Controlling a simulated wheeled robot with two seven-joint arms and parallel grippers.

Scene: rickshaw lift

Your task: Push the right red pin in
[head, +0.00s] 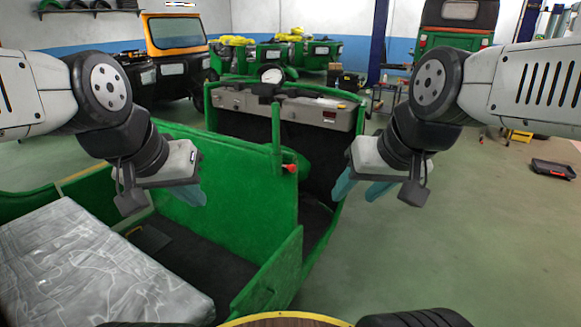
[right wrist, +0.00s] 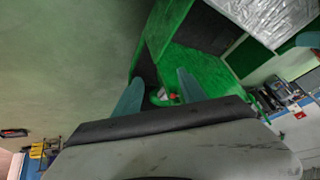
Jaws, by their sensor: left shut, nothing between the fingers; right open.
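A small red pin (head: 290,168) sits on the green post beside the front seat panel of the green rickshaw (head: 240,190). In the right wrist view a small red spot (right wrist: 173,96), seemingly the same pin, shows between the fingers. My right gripper (head: 360,190) is open and empty, to the right of the pin and slightly lower in the picture, apart from it. My left gripper (head: 190,193) is shut and empty, in front of the green panel to the left of the pin. No second red pin is clear to see.
A silver-covered seat (head: 100,265) fills the near left of the rickshaw. The grey dashboard (head: 290,108) is beyond the panel. Open green floor (head: 470,240) lies to the right, with a black tray (head: 553,169). Other rickshaws stand at the back.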

